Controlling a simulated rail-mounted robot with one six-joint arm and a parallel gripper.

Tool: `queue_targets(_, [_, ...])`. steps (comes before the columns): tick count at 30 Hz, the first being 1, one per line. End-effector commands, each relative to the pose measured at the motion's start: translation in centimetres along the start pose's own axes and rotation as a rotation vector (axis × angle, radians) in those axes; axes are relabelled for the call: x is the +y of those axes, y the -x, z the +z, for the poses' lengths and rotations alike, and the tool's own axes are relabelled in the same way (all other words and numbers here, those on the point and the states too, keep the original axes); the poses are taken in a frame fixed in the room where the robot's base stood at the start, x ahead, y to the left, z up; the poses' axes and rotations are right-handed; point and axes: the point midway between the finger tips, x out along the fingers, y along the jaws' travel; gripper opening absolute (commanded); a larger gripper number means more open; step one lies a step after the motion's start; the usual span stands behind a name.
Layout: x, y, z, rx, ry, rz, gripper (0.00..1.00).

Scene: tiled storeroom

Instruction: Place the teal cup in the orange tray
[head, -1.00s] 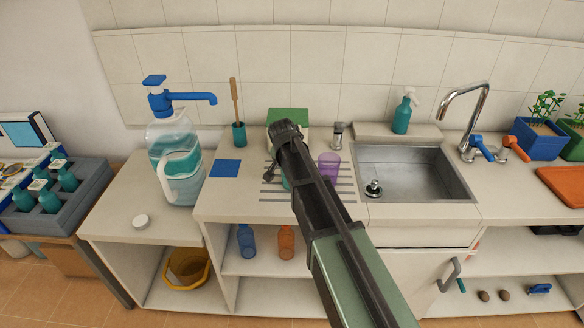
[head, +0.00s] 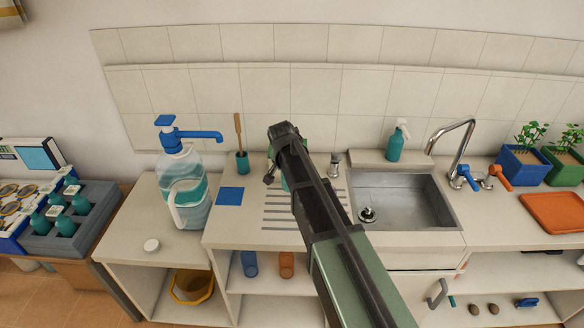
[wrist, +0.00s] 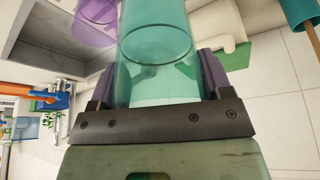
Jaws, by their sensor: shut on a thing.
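The teal cup (wrist: 152,60) is see-through and sits between the two fingers of my gripper (wrist: 155,80) in the wrist view. My gripper is shut on it. In the head view my arm hides most of the cup; only a teal sliver (head: 285,184) shows beside the arm above the ribbed drain area. The orange tray (head: 556,213) lies on the counter at the far right, beyond the sink, and looks empty.
The sink (head: 405,197) and its tap (head: 460,150) stand between my gripper and the tray. Potted plants in a blue pot (head: 520,166) and a green pot are behind the tray. A purple cup (wrist: 95,20) is near the held cup. A pump jug (head: 182,185) stands left.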

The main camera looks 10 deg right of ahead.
Motion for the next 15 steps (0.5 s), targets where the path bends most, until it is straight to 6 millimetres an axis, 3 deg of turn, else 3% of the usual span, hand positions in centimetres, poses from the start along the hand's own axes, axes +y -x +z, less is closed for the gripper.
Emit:
queue_targets(1, [0.0, 1.8, -0.7, 0.0, 0.0, 0.0, 0.24])
queue_targets(6, [0.0, 4.1, -1.7, 0.0, 0.0, 0.0, 0.24])
queue_targets(15, [0.0, 6.2, -2.6, 0.0, 0.0, 0.0, 0.24])
